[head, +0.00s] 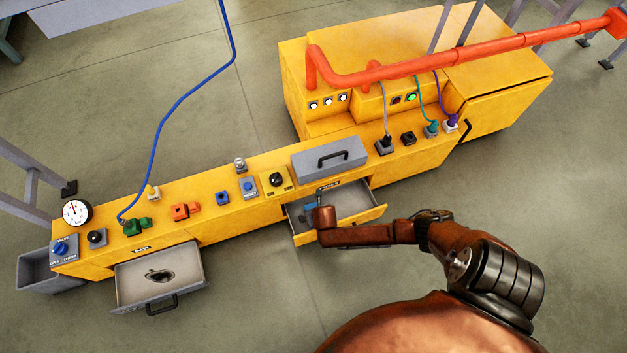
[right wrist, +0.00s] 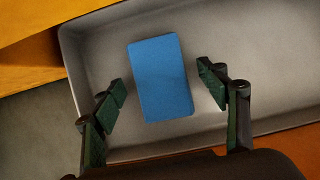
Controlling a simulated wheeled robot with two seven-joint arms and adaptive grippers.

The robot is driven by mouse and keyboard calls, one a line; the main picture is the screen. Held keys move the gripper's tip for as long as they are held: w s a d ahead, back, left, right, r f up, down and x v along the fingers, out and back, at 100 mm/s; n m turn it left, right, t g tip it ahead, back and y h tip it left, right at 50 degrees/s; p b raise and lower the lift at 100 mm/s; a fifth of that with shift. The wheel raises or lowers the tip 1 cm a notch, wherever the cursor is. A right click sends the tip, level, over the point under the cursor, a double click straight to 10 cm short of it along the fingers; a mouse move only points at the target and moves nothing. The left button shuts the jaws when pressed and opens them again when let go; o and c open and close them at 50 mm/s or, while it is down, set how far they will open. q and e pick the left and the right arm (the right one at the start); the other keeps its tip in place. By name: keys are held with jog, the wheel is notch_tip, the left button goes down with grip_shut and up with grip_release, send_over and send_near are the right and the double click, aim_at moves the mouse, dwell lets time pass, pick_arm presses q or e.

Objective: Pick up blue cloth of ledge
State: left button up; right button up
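The blue cloth (right wrist: 160,78) is a flat blue rectangle lying in the grey open drawer (right wrist: 265,75) in the right wrist view. In the head view a bit of the cloth (head: 310,203) shows beside my right arm's end, in the pulled-out drawer (head: 355,203) of the yellow ledge. My right gripper (right wrist: 163,85) is open, with one dark green finger to each side of the cloth in the picture and nothing between them seen gripped. Its fingers are hidden in the head view. My left gripper is not in view.
A second open drawer (head: 125,289) at the left holds a dark object (head: 159,275). The ledge top carries a grey box with a handle (head: 330,157), a gauge (head: 77,212) and several buttons and knobs. A red pipe (head: 480,53) runs above the yellow cabinet. The floor in front is clear.

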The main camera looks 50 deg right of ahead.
jog(key=c, duration=1.2)
